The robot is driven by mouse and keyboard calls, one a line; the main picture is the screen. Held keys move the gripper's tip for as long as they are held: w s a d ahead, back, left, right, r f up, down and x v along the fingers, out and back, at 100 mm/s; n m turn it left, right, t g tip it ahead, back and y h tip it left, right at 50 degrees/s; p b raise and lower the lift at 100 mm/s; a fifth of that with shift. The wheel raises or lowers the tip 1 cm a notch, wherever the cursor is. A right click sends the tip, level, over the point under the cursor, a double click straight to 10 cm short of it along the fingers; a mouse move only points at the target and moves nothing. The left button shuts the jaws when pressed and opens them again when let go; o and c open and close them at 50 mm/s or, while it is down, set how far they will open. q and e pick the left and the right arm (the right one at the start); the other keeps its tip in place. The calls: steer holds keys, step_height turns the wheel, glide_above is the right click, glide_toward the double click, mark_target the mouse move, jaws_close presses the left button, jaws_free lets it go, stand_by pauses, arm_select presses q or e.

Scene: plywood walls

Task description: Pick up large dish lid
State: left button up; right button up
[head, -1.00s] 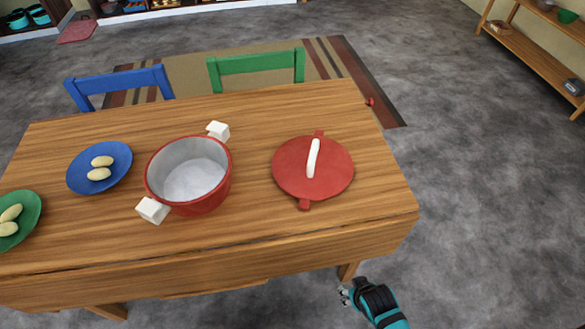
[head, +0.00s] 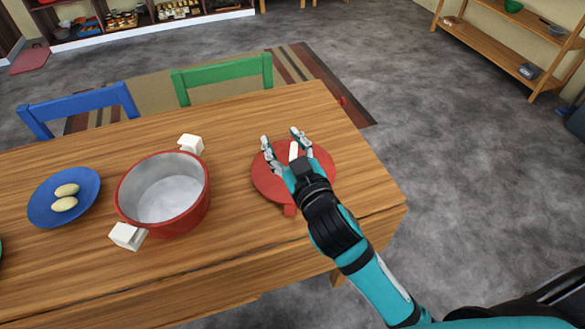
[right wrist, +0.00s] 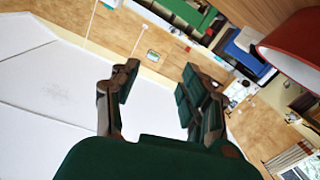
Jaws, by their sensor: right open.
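The large dish lid (head: 265,185) is a round red lid with a white bar handle (head: 293,150), lying on the wooden table (head: 240,240) near its right end. My right gripper (head: 283,137) is open and, in the head view, overlaps the lid, with a finger on each side of the handle. I cannot tell its height above the lid. The gripper and forearm hide part of the lid. In the right wrist view the open fingers (right wrist: 160,85) have nothing between them. My left gripper is not in view.
A red pot (head: 165,195) with white handles stands left of the lid. A blue plate (head: 42,205) with two pale oval items lies farther left. Blue (head: 75,105) and green (head: 220,72) chairs stand behind the table. Bare tabletop lies in front of the pot.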

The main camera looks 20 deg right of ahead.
steer(key=a+r+n+t+y, duration=0.3)
steer(key=a+r+n+y, duration=0.55)
steer(key=r, duration=0.45)
steer(key=s+a+r+n+g+y, duration=0.3)
steer(key=a+n+g+y, duration=0.3)
steer(key=s+a+r+n+g+y, duration=0.2)
steer(key=s+a+n+g+y, duration=0.25)
steer(key=a+n+y, duration=0.2)
steer(key=s+a+n+g, duration=0.2)
steer(key=a+n+g, duration=0.1)
steer(key=n+g, duration=0.35)
steer(key=n+h, duration=0.1)
steer(key=h, duration=2.5)
glide_toward(293, 153)
steer(key=x, duration=0.3)
steer(key=b+x, duration=0.1)
steer(key=x, duration=0.1)
steer(key=shift+a, duration=0.25)
steer(key=shift+p+x, duration=0.4)
steer(key=shift+x, duration=2.75)
steer(key=shift+d+r, duration=0.1)
steer(key=shift+d, duration=0.05)
jaws_close()
